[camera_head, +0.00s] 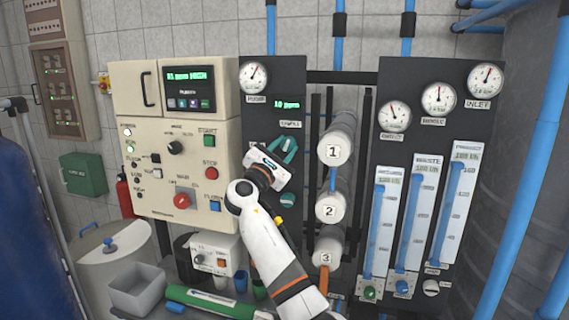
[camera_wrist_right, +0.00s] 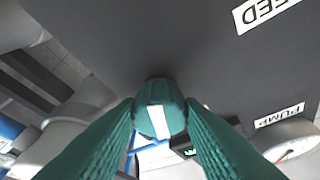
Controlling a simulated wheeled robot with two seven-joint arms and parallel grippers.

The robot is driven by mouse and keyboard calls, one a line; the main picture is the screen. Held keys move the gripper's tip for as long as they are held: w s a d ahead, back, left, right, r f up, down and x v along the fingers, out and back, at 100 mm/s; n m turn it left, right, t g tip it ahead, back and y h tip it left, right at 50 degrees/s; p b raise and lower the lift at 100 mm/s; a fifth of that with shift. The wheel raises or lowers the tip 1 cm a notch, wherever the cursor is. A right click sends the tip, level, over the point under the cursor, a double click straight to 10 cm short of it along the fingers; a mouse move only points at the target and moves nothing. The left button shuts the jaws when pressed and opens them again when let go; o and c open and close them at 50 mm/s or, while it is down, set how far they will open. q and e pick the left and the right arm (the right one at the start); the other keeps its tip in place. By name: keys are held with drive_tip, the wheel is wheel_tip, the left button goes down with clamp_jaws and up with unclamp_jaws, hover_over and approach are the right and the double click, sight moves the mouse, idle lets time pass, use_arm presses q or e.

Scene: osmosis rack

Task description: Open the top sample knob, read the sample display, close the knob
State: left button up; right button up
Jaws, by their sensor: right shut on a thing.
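My right gripper (camera_head: 286,150) reaches up to the dark panel, its teal fingers shut on the top sample knob below the SAMPLE label (camera_head: 290,124). In the right wrist view the fingers (camera_wrist_right: 160,125) grip both sides of the round green knob (camera_wrist_right: 158,95), which has a white line on its face. The head view hides most of this knob behind the gripper. The sample display (camera_head: 286,104) above it is lit green and appears to read 10 ppm. It also shows edge-on in the wrist view (camera_wrist_right: 187,152). My left gripper is not in view.
A second teal knob (camera_head: 287,200) sits lower on the panel. The PUMP gauge (camera_head: 254,76) is up left of the display. White numbered cylinders (camera_head: 334,148) stand close on the right. A beige control box (camera_head: 145,195) with switches is on the left.

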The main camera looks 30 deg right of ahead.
drive_tip(key=m+g+b, duration=0.1)
drive_tip(key=m+b, duration=0.1)
drive_tip(key=m, duration=0.1)
drive_tip(key=shift+w+f+m+g, duration=0.1)
drive_tip(key=shift+m+g, duration=0.2)
drive_tip(key=shift+m, duration=0.1)
drive_tip(key=shift+a+m+g+b, duration=0.1)
drive_tip(key=shift+m+g+b, duration=0.4)
drive_tip(key=shift+m, duration=0.5)
drive_tip(key=shift+r+m+y, duration=0.2)
drive_tip(key=shift+m+y, duration=0.1)
drive_tip(key=shift+m, duration=0.8)
drive_tip(key=m, duration=0.1)
drive_tip(key=m+g, duration=0.1)
drive_tip(key=shift+w+r+m+y+b, duration=0.1)
drive_tip(key=shift+r+m+y+b, duration=0.05)
drive_tip(key=shift+m+y+b, duration=0.2)
drive_tip(key=shift+r+m+g+y, duration=0.1)
drive_tip(key=shift+m+g+y, duration=0.5)
drive_tip(key=shift+m, duration=1.25)
drive_tip(key=shift+y+p, duration=0.25)
drive_tip(key=shift+p, duration=0.05)
drive_tip(key=o, duration=1)
drive_tip(key=shift+t, duration=0.3)
